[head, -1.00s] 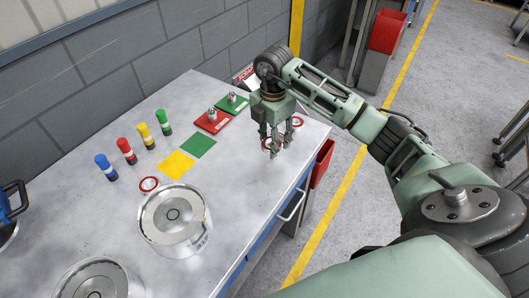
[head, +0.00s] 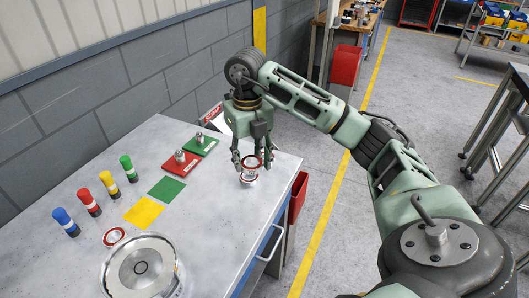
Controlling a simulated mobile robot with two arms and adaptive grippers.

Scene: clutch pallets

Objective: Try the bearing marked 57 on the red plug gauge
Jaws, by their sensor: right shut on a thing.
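My right gripper (head: 252,165) is shut on a red-rimmed bearing ring (head: 251,161) near the right edge of the table. A second red-rimmed ring (head: 248,180) shows just below it; I cannot tell whether the two touch. Another red-rimmed ring (head: 115,237) lies at the left, behind a large round metal part. No number is readable on any ring, so I cannot tell which is 57. My left gripper is not in view.
A yellow square (head: 144,213) and a green square (head: 167,188) lie mid-table. Red (head: 180,166) and green (head: 203,146) plates with metal posts stand behind. The large round part (head: 143,270) fills the front.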

